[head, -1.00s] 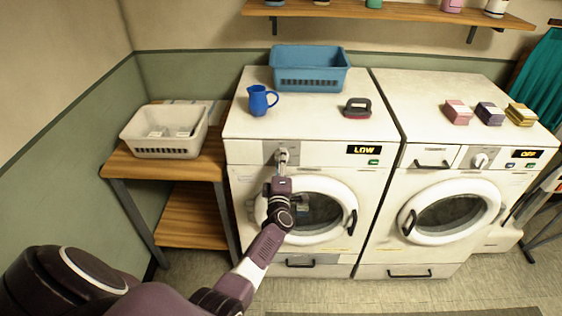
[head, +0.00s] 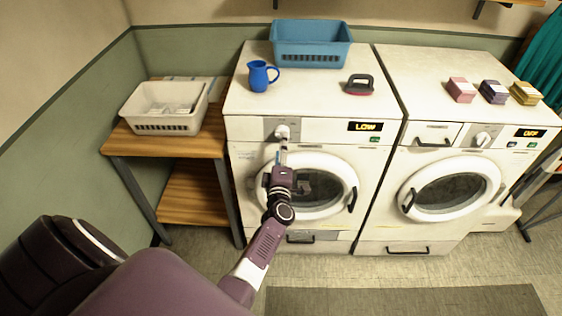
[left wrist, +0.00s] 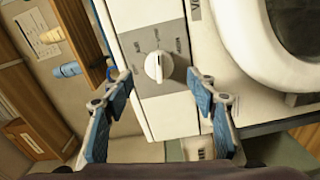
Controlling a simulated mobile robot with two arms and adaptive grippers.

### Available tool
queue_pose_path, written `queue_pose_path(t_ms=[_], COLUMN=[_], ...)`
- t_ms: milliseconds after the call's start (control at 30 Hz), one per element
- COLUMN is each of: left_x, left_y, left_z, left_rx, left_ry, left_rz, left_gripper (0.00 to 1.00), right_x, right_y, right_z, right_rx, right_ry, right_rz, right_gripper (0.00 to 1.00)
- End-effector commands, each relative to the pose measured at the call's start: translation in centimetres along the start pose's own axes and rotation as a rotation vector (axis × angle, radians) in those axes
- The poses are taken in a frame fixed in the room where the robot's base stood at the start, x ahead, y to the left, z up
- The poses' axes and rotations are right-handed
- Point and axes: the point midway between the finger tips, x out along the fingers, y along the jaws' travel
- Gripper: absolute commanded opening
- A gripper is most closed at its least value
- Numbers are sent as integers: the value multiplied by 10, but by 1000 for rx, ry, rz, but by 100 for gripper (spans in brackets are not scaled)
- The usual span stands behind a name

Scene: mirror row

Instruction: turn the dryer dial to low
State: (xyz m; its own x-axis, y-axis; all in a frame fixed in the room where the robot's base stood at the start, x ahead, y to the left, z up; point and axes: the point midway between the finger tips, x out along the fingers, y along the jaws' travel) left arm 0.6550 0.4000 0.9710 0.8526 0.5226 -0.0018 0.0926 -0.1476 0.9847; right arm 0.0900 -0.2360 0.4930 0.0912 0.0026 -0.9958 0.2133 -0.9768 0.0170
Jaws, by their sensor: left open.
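The dryer (head: 240,180) is the left white machine with a round door. Its white dial (head: 282,131) sits on a grey panel at the upper left of its front. The dryer display (head: 365,127) reads LOW. My left gripper (head: 283,148) is just below the dial in the head view, open and apart from it. In the left wrist view, the dial (left wrist: 158,66) shows clear between and beyond the two spread blue-padded fingers (left wrist: 160,80). The panel's printed marks are too small to read surely. My right gripper is in no view.
The washer (head: 450,135), display reading OFF, stands on the right. On the dryer top are a blue basket (head: 312,45), a blue jug (head: 260,76) and a dark-handled brush (head: 359,85). A side table (head: 170,143) with a pale basket (head: 165,108) stands left.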

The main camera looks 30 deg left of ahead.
Motion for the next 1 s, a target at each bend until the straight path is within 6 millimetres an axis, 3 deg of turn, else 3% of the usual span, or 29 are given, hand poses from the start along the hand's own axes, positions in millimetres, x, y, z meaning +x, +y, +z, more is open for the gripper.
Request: queue_pose_path(t_ms=[200, 400, 1000], left_x=[-45, -64, -67], left_y=[-1, 0, -1], left_z=[0, 1, 1], left_rx=[-1, -1, 1], left_ry=[-1, -1, -2], left_rz=[-2, -1, -1], left_gripper=[53, 53, 53], right_x=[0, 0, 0], right_y=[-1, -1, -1], right_z=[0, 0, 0], right_rx=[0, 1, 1], right_ry=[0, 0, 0], right_rz=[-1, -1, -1], right_gripper=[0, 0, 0])
